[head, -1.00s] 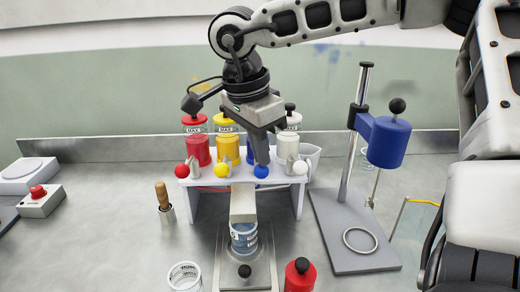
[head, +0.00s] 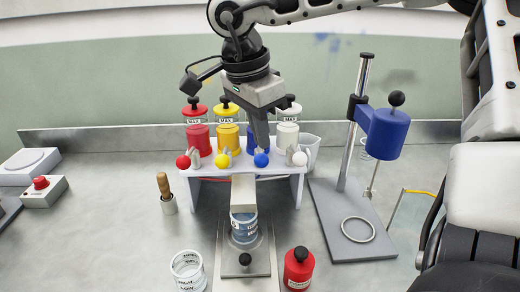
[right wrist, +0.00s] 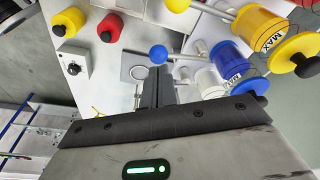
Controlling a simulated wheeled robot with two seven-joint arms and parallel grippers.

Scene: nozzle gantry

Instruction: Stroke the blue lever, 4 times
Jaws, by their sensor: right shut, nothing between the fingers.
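The blue lever ball (head: 261,160) sits on the front of the white gantry shelf (head: 205,171), between the yellow ball (head: 222,161) and the white ball (head: 299,159). My right gripper (head: 261,145) is shut and empty, with its fingertips pointing down right at the blue ball. In the right wrist view the blue ball (right wrist: 158,54) is just beyond the shut fingertips (right wrist: 158,72); whether they touch I cannot tell. The blue canister (head: 252,142) behind is partly hidden by my gripper. A clear cup (head: 244,228) stands below the nozzle block. My left gripper is not in view.
A red ball (head: 183,162) is at the shelf's left end. A blue stirrer on a stand (head: 385,133) is at the right. A red bottle (head: 299,268) and a clear beaker (head: 188,270) stand in front. A red-button box (head: 43,190) is at the left.

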